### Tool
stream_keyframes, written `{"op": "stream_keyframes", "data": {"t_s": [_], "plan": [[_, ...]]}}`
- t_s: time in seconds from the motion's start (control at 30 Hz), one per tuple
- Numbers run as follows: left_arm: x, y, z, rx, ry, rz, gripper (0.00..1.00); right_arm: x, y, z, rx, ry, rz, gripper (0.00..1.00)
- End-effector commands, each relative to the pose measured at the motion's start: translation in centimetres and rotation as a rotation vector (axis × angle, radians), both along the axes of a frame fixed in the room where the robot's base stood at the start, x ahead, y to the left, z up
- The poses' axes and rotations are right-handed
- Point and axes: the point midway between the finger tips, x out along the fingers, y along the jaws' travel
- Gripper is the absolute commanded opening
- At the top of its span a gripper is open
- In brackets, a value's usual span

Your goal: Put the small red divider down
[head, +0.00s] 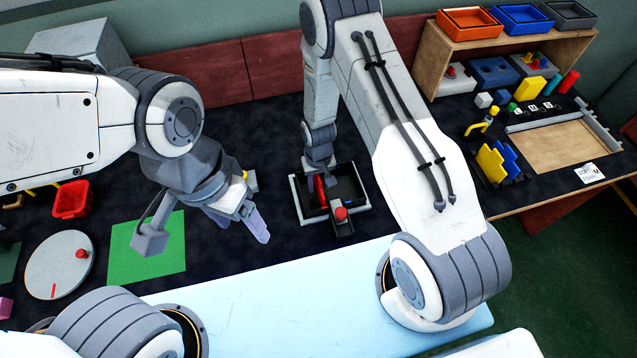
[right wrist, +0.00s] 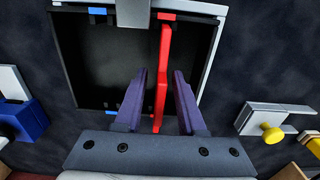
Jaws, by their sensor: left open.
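The small red divider (head: 320,191) stands in a black tray with a pale rim (head: 295,201) at the middle of the table. In the right wrist view the divider (right wrist: 164,60) runs across the black tray (right wrist: 80,60), up to its far wall. My right gripper (right wrist: 160,75) is over the tray with one finger on each side of the divider. Gaps show between the fingers and the divider, so it is open around it. My left gripper (head: 250,216) is open and empty, left of the tray.
A green mat (head: 145,250), a round pale disc (head: 58,265) and a red bin (head: 72,199) lie at left. A red knob (head: 340,213) is at the tray's front. A wooden shelf (head: 432,62) with bins stands at back right. Dark table is clear behind the tray.

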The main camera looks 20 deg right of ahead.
Motion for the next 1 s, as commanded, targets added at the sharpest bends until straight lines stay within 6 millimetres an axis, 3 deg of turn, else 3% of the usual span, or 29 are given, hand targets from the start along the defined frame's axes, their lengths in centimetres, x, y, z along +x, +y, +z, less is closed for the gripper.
{"op": "stream_keyframes", "data": {"t_s": [0.43,1.0], "plan": [[0.0,0.0,0.0,0.0,0.0,0.0,0.72,0.1,0.0,1.0,0.0,-0.003,0.0,0.39],[0.0,0.0,-1.8,0.0,0.0,-0.001,0.72,0.1,0.0,11.0,0.0,-0.003,0.001,0.39]]}}
